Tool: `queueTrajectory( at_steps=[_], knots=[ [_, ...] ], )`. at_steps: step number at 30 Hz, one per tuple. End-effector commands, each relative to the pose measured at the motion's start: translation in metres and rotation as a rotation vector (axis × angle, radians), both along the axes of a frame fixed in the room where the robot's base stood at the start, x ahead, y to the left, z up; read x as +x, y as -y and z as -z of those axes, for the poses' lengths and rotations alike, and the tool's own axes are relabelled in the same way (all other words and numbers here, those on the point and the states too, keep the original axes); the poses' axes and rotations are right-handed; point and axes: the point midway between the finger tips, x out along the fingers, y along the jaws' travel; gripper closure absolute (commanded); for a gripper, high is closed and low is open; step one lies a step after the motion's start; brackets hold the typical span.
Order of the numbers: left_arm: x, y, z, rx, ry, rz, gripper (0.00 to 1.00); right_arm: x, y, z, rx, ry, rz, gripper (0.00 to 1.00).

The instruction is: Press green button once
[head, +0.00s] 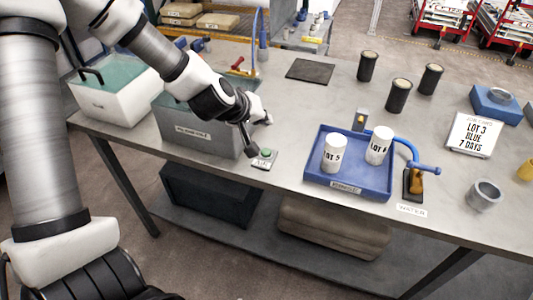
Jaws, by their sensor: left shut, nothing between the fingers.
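The green button (267,153) sits on a small light plate (261,163) near the front edge of the grey table, just right of a grey bin. My left arm comes in from the left. My left gripper (254,152) points down with its dark fingertips shut and empty, right beside the button's left side. I cannot tell whether the tip touches the button or the plate. My right gripper does not show.
A grey bin (190,137) stands left of the button. A blue tray (350,186) with two white cylinders, LOT 5 (334,155) and LOT 4 (379,146), stands to the right. Several dark cylinders stand behind it. The table between button and tray is clear.

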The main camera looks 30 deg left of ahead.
Motion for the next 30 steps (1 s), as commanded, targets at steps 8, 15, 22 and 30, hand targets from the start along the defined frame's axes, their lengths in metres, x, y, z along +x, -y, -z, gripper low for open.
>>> queueTrajectory(
  at_steps=[8,15,22,30],
  knots=[
    [0.0,0.0,0.049,0.0,0.0,0.0,1.0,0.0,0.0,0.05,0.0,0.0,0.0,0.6],
    [0.0,0.0,0.073,0.001,-0.001,-0.001,1.0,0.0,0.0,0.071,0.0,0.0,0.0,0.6],
    [0.0,0.0,0.074,0.001,-0.001,-0.001,1.0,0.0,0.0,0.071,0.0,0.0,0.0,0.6],
    [0.0,0.0,0.074,0.0,0.0,0.0,1.0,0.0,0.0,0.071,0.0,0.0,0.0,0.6]
  ],
)
